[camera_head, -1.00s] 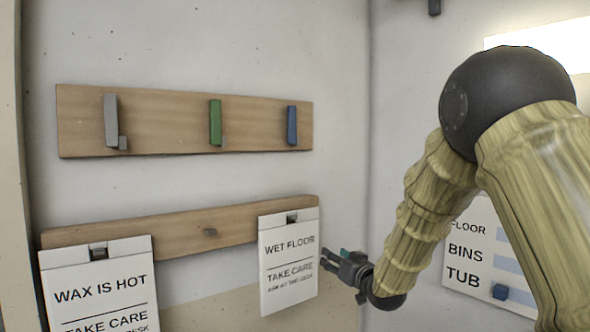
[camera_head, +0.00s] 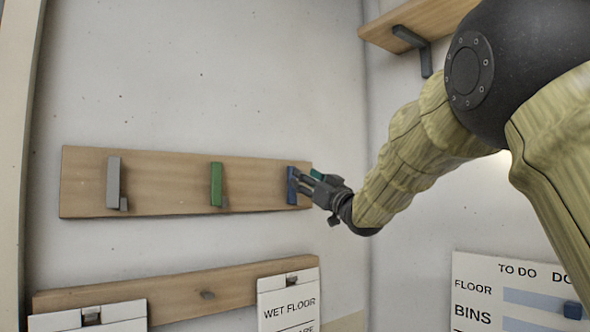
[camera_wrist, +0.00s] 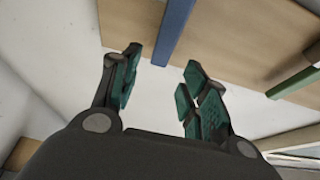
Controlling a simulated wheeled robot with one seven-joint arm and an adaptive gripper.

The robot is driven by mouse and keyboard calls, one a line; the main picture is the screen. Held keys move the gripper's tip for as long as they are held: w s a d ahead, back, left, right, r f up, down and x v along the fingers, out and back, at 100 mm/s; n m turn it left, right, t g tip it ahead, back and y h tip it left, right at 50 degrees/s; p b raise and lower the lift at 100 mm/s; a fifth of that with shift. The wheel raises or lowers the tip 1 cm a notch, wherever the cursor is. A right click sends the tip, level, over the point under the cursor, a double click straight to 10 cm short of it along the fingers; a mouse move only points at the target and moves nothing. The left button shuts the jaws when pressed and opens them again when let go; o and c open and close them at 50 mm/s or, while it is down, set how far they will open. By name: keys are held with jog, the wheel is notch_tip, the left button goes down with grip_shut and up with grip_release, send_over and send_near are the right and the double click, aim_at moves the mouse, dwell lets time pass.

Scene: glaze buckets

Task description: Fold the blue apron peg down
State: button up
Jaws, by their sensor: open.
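The blue apron peg (camera_head: 292,184) stands upright against the right end of the upper wooden board (camera_head: 260,191). My gripper (camera_head: 311,183) is just right of it in the head view and overlaps its edge. In the wrist view the blue peg (camera_wrist: 174,30) shows at the top, ahead of the gap between the open fingers of my gripper (camera_wrist: 158,82). Nothing is between the pads. I cannot tell whether a finger touches the peg.
A green peg (camera_head: 216,184) and a grey peg (camera_head: 113,183) stand upright on the same board. A lower board (camera_head: 200,294) carries hanging signs, one reading WET FLOOR (camera_head: 288,303). A wooden shelf (camera_head: 415,22) on a bracket is at upper right, above my arm.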

jog(key=p+x, duration=0.2)
jog(key=x, duration=0.4)
jog(key=shift+w, duration=0.1)
grip_shut()
